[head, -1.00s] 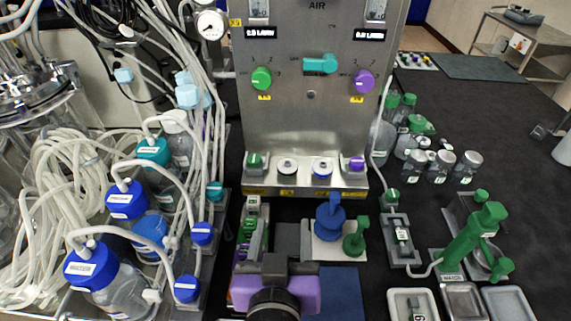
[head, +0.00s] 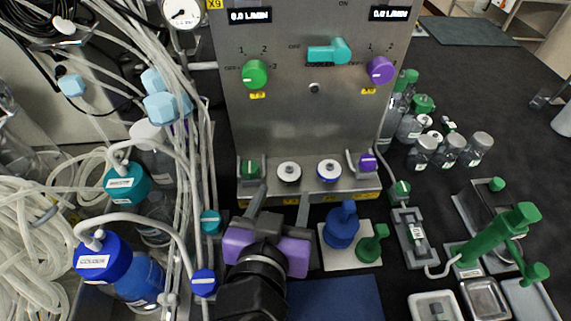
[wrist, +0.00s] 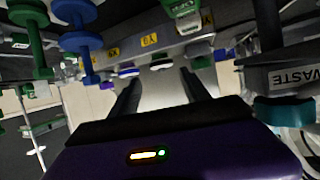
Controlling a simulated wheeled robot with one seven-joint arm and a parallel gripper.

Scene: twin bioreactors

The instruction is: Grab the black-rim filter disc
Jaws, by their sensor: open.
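The black-rim filter disc (head: 289,171) is white on top and sits on the ledge at the foot of the steel panel, left of a blue-rim disc (head: 329,170). My gripper (head: 280,198), with a purple body, is open and empty in front of the ledge. Its two fingers point at the ledge, with the black-rim disc a little beyond their tips. In the wrist view the scene is inverted; the black-rim disc (wrist: 161,63) appears beyond the gap between the fingertips (wrist: 160,76), and the blue-rim disc (wrist: 128,71) lies near the left finger.
A green-knob clamp (head: 250,168) and a purple-knob clamp (head: 367,162) flank the discs on the ledge. Blue (head: 341,226) and green (head: 372,243) handled pieces stand on a white plate to the right. Tubed bottles (head: 103,258) crowd the left side.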

